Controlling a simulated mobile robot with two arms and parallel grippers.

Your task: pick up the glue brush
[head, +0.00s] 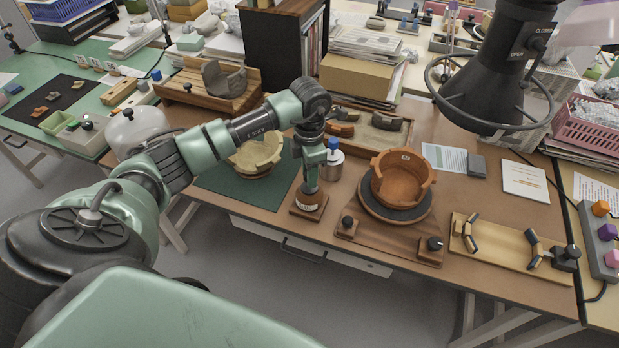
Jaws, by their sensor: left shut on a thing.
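My left gripper (310,186) points down at a small wooden block (309,205) with a pale label, near the front edge of the table. It is shut at the top of the block, on what looks like the glue brush standing there. The brush itself is almost wholly hidden by the jaws, and I cannot tell whether it is still seated in the block. A metal jar with a blue cap (332,162) stands just right of and behind the gripper. My right gripper is not in view.
An orange broken pot (402,178) sits on a dark turntable (371,206) to the right. A pale bowl (257,157) lies on a green mat (222,182) to the left. A sherd tray (376,136) is behind. A large dark lamp (497,90) hangs at upper right.

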